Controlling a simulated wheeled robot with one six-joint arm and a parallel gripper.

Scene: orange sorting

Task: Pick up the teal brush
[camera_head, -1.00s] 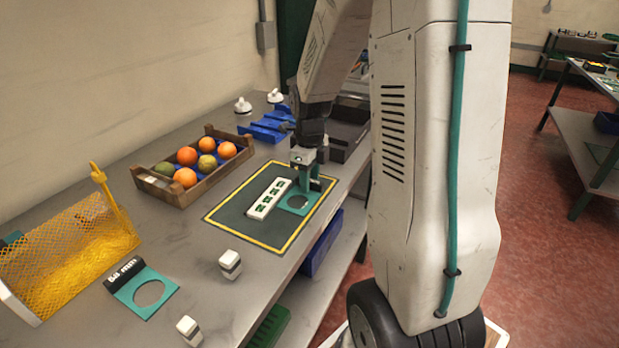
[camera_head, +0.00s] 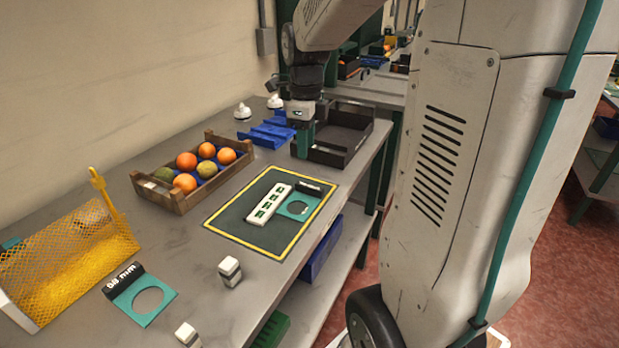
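I cannot make out a teal brush for certain. A small teal piece (camera_head: 12,243) shows at the left edge behind the yellow mesh holder, too cut off to name. My gripper (camera_head: 302,145) points down near the front left of the black tray, above the far part of the bench. Its fingers look dark teal and overlap one another from this side, so their opening is hidden. I see no separate object in them.
A yellow-edged mat (camera_head: 238,228) holds a white strip (camera_head: 269,204) and a teal ring gauge (camera_head: 298,207). Around it stand a fruit crate (camera_head: 180,203), black tray (camera_head: 340,140), blue holder (camera_head: 268,134), yellow mesh holder (camera_head: 65,255), another teal gauge (camera_head: 140,294) and white blocks (camera_head: 229,271).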

